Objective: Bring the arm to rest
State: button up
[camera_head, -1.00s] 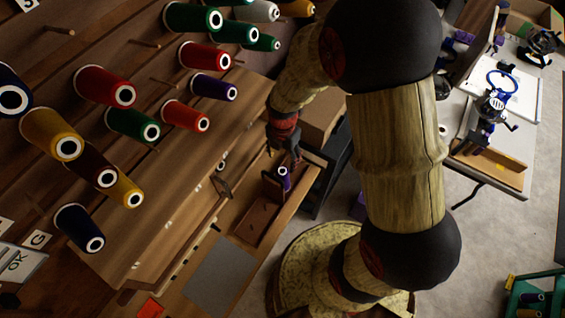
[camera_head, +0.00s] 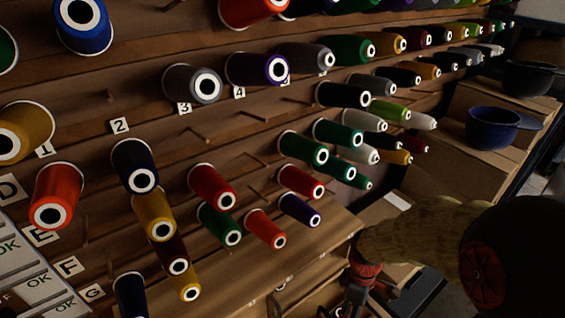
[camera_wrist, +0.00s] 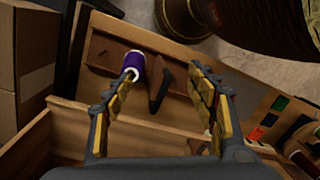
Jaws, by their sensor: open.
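My gripper (camera_wrist: 163,78) is open and empty in the wrist view, its two fingers wide apart above a wooden tray (camera_wrist: 180,52). A purple spool (camera_wrist: 134,62) with a white rim sits in the tray, close to the left fingertip. I cannot tell whether the finger touches it. In the head view my gripper (camera_head: 352,298) is at the bottom edge, partly cut off, just right of the wooden ledge below the thread wall. My arm (camera_head: 425,235) reaches in from the lower right. The tray's spool is not visible in the head view.
The thread wall (camera_head: 235,135) carries many coloured spools on pegs, left of and above my arm. A cardboard box (camera_wrist: 28,50) stands left of the tray in the wrist view.

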jog(key=s+r+m+t+b, duration=0.3)
jog(key=s+r+m+b, duration=0.1)
jog(key=r+m+b, duration=0.1)
jog(key=s+r+m+t+b, duration=0.4)
jog(key=r+m+b, duration=0.2)
jog(key=r, duration=0.4)
jog(key=shift+m, duration=0.5)
jog(key=shift+r, duration=0.15)
jog(key=shift+c, duration=0.9)
